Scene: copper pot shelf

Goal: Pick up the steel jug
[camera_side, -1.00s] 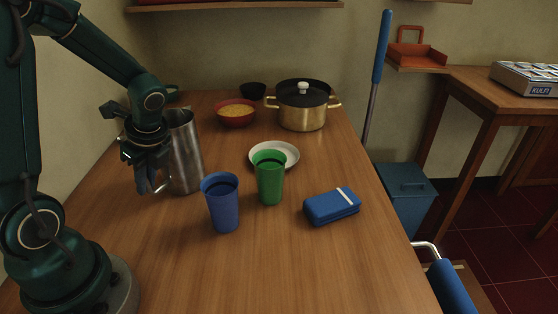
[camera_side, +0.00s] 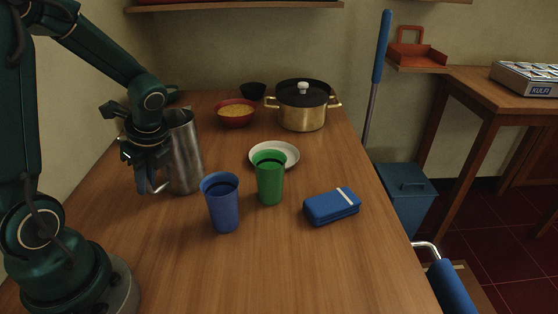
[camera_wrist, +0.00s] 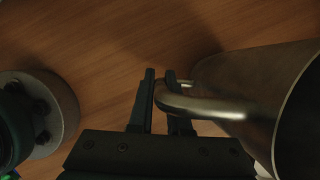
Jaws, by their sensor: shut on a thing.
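The steel jug (camera_side: 184,152) stands upright on the wooden table, at the left in the side view. Its handle faces my gripper (camera_side: 150,185), which is at the jug's near left side. In the wrist view the jug (camera_wrist: 262,85) fills the right side, and its curved handle (camera_wrist: 205,106) reaches left to my fingers. My gripper (camera_wrist: 162,80) is shut on the jug's handle, with the fingers close together around it. My wrist hides part of the jug's left side in the side view.
A blue cup (camera_side: 222,208) and a green cup (camera_side: 270,180) stand right of the jug. The near table is clear.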

